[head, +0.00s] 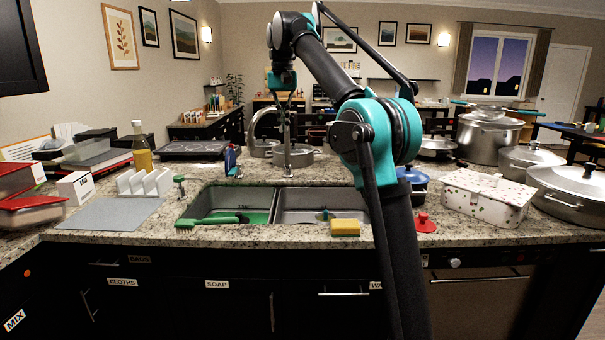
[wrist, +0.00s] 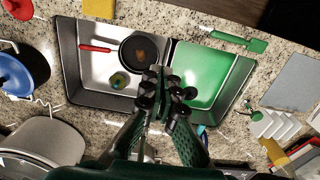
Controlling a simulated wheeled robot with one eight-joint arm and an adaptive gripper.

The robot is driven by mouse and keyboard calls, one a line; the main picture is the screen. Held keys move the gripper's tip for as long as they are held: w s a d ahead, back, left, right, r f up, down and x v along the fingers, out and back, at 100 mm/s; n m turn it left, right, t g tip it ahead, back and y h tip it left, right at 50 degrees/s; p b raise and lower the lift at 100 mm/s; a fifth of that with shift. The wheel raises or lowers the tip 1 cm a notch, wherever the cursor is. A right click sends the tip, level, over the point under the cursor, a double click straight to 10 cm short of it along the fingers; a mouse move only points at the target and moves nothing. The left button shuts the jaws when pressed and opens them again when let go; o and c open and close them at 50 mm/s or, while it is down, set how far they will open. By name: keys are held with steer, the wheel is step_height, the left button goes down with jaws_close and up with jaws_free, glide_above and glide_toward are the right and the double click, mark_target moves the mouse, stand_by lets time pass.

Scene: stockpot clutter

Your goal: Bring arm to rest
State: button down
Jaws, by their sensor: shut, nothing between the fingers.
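My gripper (wrist: 165,90) is shut and empty in the wrist view, with its fingertips above the divider of the double sink (wrist: 85,70). In the head view my gripper (head: 284,99) hangs high above the sink, near the tall faucet, pointing down. My arm rises from the front of the counter and bends over at the top. The fingers are small in the head view, so the wrist view shows them better.
The sink holds a dark pan (wrist: 141,52) and a green-bottomed basin (wrist: 210,75). A yellow sponge (head: 345,228) and a green brush (head: 208,221) lie at the front edge. Steel pots (head: 568,190) crowd the right; a bottle (head: 142,158) stands left.

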steer(key=s+d+f+t, duration=0.1)
steer(key=s+d+f, duration=0.3)
steer(key=d+f, duration=0.6)
steer(key=s+d+f+t, duration=0.1)
steer(key=s+d+f, duration=0.45)
steer(key=f, duration=0.75)
steer(key=s+d+f+t, duration=0.1)
steer(key=s+d+f, duration=0.3)
steer(key=s+f, duration=0.7)
steer(key=s+d+f+t, duration=0.1)
steer(key=s+d+f, duration=0.4)
steer(key=s+f, duration=0.6)
steer(key=shift+s+d, duration=0.25)
steer(key=shift+s, duration=0.2)
